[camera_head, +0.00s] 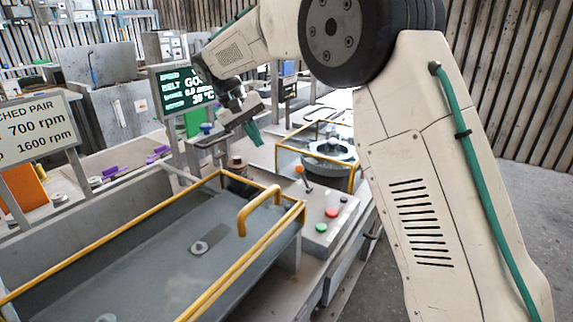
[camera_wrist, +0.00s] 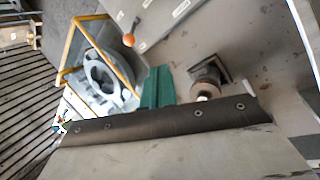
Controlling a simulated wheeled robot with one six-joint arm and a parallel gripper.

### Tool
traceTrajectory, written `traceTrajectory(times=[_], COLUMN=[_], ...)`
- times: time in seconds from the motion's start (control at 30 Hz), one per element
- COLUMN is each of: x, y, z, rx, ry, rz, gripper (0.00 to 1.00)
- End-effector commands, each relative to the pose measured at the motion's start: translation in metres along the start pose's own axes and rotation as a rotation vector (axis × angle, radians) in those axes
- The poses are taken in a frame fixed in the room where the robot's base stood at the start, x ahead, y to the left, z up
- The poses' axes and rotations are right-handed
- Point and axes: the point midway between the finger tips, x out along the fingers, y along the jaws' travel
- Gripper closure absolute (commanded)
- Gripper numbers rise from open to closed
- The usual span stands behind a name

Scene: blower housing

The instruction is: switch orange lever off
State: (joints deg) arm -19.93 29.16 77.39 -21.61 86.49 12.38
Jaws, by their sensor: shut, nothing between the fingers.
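The orange lever (camera_head: 301,171) has a round orange knob on a thin stem. It stands tilted on the grey control panel (camera_head: 322,205) in the head view. In the wrist view the orange lever (camera_wrist: 130,41) shows at the upper left, above the gripper tips. My gripper (camera_head: 254,133) has green fingers that are shut and empty. It hangs in the air to the upper left of the lever, apart from it. The shut gripper fingers (camera_wrist: 157,87) also show in the middle of the wrist view.
A yellow-railed grey tray (camera_head: 241,235) lies at the front left. A round housing (camera_head: 330,150) inside a yellow guard stands behind the lever. The panel bears a red button (camera_head: 331,212) and a green button (camera_head: 321,227). A lit screen (camera_head: 184,91) stands behind my gripper.

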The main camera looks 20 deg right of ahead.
Motion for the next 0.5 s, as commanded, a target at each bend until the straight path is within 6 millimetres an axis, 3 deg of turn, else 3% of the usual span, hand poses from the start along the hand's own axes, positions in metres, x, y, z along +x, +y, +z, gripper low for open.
traceTrajectory(times=[0.37,0.5], x=[0.004,0.017], y=[-0.001,0.0], z=[0.001,0.002], rx=[0.005,0.005], ry=[-0.006,-0.009], rz=[-0.001,-0.001], gripper=[1.0,1.0])
